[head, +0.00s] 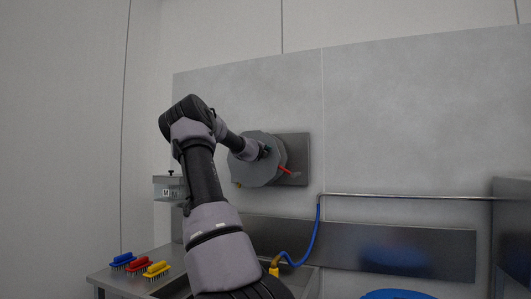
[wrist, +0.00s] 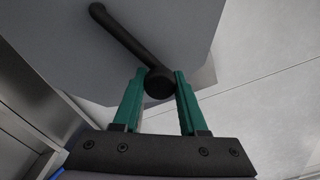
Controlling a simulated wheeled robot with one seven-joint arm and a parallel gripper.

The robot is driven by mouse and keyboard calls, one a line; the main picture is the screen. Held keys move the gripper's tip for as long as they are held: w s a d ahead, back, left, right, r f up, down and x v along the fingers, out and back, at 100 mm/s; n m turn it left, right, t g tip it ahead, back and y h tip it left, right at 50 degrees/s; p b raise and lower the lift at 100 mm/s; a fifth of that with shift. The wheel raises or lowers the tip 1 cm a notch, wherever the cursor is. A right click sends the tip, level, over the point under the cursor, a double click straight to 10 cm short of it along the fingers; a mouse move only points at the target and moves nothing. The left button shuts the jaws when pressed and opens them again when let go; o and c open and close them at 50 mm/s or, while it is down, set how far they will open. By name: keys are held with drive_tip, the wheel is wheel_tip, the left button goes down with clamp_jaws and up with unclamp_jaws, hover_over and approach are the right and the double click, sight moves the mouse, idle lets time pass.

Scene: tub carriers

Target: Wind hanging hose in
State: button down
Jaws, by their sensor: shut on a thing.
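A grey round hose reel (head: 252,172) is mounted on a steel plate (head: 297,150) on the back wall. A small yellow piece (head: 236,184) shows at its lower left edge; I cannot tell whether it is the hose end. My gripper (head: 265,152) is at the reel's front. In the wrist view, my gripper's green fingers (wrist: 160,76) are shut on the round black knob (wrist: 158,86) of a crank arm (wrist: 122,38), in front of the grey reel face (wrist: 70,50). A red lever (head: 287,170) sticks out at the reel's right.
A blue hose (head: 314,240) hangs from a wall pipe (head: 400,196) to a yellow fitting (head: 275,264). Blue (head: 122,260), red (head: 138,263) and yellow brushes (head: 156,269) lie on the steel bench (head: 115,281) at lower left. A blue tub (head: 397,294) is at bottom right.

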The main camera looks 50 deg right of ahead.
drive_tip(key=shift+c, duration=2.3)
unclamp_jaws()
drive_tip(key=shift+a, duration=0.1)
drive_tip(key=v, duration=1)
drive_tip(key=shift+s+a, duration=0.15)
drive_tip(key=shift+a, duration=0.1)
